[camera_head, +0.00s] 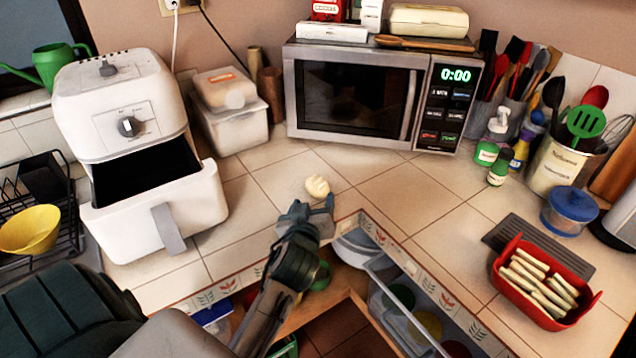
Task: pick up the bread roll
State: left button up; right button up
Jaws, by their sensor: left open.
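The bread roll (317,187) is small, pale and rounded. It sits on the tiled counter in front of the microwave, near the counter's inner corner. My left gripper (318,203) reaches over the counter edge from below, with its fingertips just in front of the roll. The gripper is open, with its fingers spread close to the near side of the roll. Whether the fingers touch the roll cannot be told. My right gripper is not in view.
A white air fryer (150,215) with its drawer pulled out stands at left. A microwave (385,95) stands behind the roll. A red dish (510,295) of pale sticks is at right. Open shelves (385,290) lie below the counter edge. Counter tiles right of the roll are clear.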

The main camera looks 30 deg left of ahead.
aim_at(315, 191)
pick_arm(q)
jog(key=shift+w+a, duration=0.2)
jog(key=shift+w, duration=0.2)
jog(key=shift+w+a+f, duration=0.15)
jog(key=shift+w, duration=0.1)
jog(key=p+x, duration=0.1)
jog(key=x, duration=0.3)
jog(key=shift+w+a+f+p, duration=0.15)
jog(key=shift+a+p, duration=0.1)
jog(key=shift+p, duration=0.15)
jog(key=shift+w+a+f, duration=0.1)
jog(key=shift+w, duration=0.1)
jog(key=shift+c, duration=0.5)
jog(key=c, duration=0.6)
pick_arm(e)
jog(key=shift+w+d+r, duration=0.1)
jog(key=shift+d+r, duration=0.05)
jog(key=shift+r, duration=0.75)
